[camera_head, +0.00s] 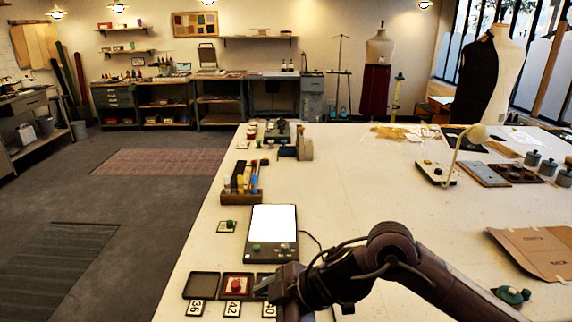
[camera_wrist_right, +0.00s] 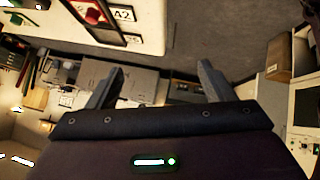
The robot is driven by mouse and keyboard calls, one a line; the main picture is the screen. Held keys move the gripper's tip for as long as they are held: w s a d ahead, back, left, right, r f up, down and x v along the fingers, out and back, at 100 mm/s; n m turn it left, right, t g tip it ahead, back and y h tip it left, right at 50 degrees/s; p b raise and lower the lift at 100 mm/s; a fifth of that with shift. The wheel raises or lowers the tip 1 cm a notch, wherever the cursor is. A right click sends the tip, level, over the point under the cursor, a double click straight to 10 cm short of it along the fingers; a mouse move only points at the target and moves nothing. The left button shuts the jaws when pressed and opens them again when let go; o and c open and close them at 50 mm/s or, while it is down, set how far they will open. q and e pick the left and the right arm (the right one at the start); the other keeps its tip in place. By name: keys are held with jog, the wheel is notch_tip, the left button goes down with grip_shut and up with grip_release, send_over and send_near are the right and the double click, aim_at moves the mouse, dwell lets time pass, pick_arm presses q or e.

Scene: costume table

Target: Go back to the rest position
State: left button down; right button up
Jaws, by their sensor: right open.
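My right arm comes in from the right in the head view, and its gripper (camera_head: 287,292) is over the near left end of the white table (camera_head: 350,200). In the right wrist view the gripper (camera_wrist_right: 160,85) has its two fingers spread apart with nothing between them. In the head view the gripper is beside a tray with a red item (camera_head: 235,285), and it partly hides another tray to the right. The red item (camera_wrist_right: 92,12) also shows in the wrist view, beside the tag 42 (camera_wrist_right: 122,14). My left gripper is not in view.
An empty dark tray (camera_head: 201,285) lies left of the red item's tray, with number tags in front. A lit panel device (camera_head: 273,232), a wooden holder with bottles (camera_head: 241,190) and a lamp (camera_head: 462,150) stand on the table. Cardboard (camera_head: 535,252) lies at right. The table's middle is clear.

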jog(key=a+r+m+t+y, duration=0.2)
jog(key=a+m+t, duration=0.2)
jog(key=t, duration=0.1)
jog(key=d+f+m+t+h, duration=0.1)
jog(key=d+f+m+h, duration=0.25)
jog(key=d, duration=0.25)
jog(key=d+f+m+t+h, duration=0.1)
jog(key=d+f+m+h, duration=0.15)
jog(key=d+m, duration=0.35)
jog(key=s+d+f+m+g+h, duration=0.2)
jog(key=s+d+f+g, duration=0.15)
jog(key=s+d, duration=0.45)
jog(key=s+d+f+m+g+h, duration=0.25)
jog(key=s+d+f, duration=0.25)
jog(key=s+d, duration=0.25)
notch_tip(320, 180, down, 31)
jog(key=s+g, duration=0.1)
jog(key=s, duration=0.1)
jog(key=s+d+f+g, duration=0.1)
jog(key=s+d+f, duration=0.2)
jog(key=s+f, duration=1.4)
jog(key=shift+s+d+f+n, duration=0.2)
jog(key=shift+s+n, duration=0.2)
jog(key=shift+s, duration=0.55)
